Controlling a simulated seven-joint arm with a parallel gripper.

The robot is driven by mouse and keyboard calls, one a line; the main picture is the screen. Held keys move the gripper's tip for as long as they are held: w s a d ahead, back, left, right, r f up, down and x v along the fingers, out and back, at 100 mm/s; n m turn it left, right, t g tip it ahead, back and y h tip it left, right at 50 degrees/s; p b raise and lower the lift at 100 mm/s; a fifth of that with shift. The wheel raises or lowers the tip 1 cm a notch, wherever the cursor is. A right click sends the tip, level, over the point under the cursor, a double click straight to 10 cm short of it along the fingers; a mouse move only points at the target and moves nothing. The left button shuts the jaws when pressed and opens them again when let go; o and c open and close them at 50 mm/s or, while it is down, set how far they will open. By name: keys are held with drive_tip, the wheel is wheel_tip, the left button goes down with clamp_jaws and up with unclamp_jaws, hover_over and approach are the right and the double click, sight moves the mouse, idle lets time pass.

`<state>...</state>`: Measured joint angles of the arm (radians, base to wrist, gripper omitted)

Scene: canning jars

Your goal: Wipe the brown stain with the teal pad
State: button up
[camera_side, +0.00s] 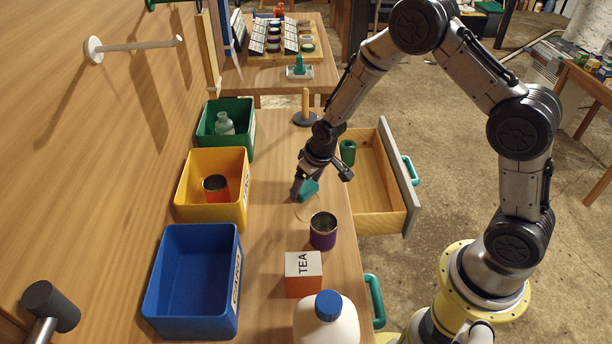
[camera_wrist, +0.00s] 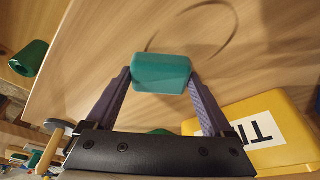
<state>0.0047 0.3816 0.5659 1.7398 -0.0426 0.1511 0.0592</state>
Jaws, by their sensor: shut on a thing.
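The teal pad (camera_wrist: 162,74) is held between the two fingers of my gripper (camera_wrist: 160,85) in the wrist view. In the side view the pad (camera_side: 308,189) is at the tip of my gripper (camera_side: 303,192), low over the wooden bench; I cannot tell whether it touches the surface. The brown stain (camera_wrist: 233,46) shows in the wrist view as a thin curved ring on the bench, just beyond the pad. The pad may cover part of the ring.
Blue (camera_side: 193,285), yellow (camera_side: 238,205) and green (camera_side: 240,146) bins line the wall side. A purple can (camera_side: 323,232), a TEA box (camera_side: 303,275) and a blue-capped jug (camera_side: 328,318) stand nearer. An open drawer (camera_side: 376,185) holds a green item (camera_side: 348,152). A peg stand (camera_side: 305,112) is behind.

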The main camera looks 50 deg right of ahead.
sight(305, 222)
drive_tip(key=shift+s+a, duration=3.5)
drive_tip(key=shift+s, duration=0.05)
drive_tip(key=shift+w+d, duration=3.85)
drive_tip(key=shift+r, duration=4.05)
